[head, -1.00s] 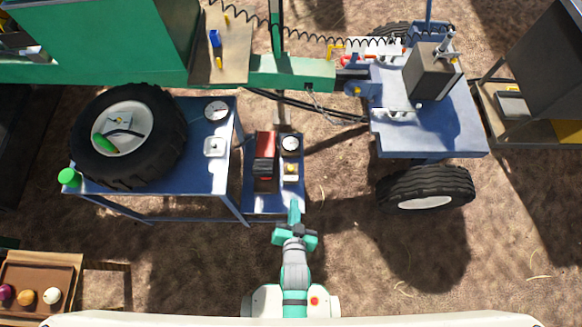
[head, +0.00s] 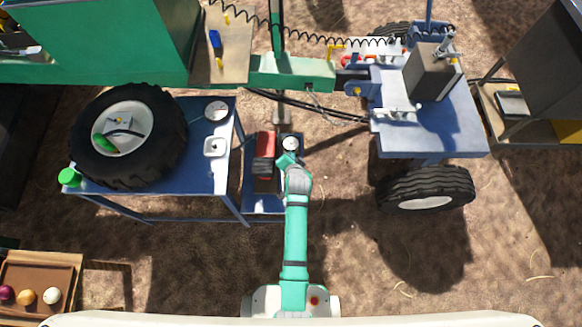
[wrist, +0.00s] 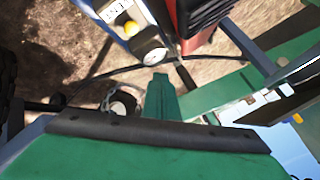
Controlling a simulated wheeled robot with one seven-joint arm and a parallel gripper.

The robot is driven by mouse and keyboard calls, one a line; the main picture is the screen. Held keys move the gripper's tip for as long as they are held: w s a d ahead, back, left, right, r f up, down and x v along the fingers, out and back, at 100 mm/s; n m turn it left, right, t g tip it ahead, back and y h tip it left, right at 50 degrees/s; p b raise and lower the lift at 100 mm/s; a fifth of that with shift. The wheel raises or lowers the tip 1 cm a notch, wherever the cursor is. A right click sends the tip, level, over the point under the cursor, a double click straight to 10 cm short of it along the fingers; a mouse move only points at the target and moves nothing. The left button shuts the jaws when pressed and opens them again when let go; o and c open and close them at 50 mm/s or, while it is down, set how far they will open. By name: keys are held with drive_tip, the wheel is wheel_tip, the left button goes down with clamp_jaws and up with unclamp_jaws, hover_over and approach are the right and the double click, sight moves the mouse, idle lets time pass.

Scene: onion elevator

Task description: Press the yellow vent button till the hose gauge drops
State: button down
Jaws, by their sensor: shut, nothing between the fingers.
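In the head view the gauge (head: 291,143) sits on the small blue stand, and my gripper and wrist hide the button. My gripper (head: 287,159) is over the stand just in front of the gauge. In the wrist view its green fingers (wrist: 160,98) are shut with nothing between them, apart from the button. I cannot tell their height above it.
A red and black unit (head: 264,150) stands close left of my gripper. A blue trailer (head: 440,135) stands right. Bare ground lies between.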

drive_tip(key=shift+f, duration=4.4)
drive_tip(key=shift+f, duration=0.95)
idle(0.4)
drive_tip(key=shift+r, duration=0.95)
drive_tip(key=shift+r, duration=2.5)
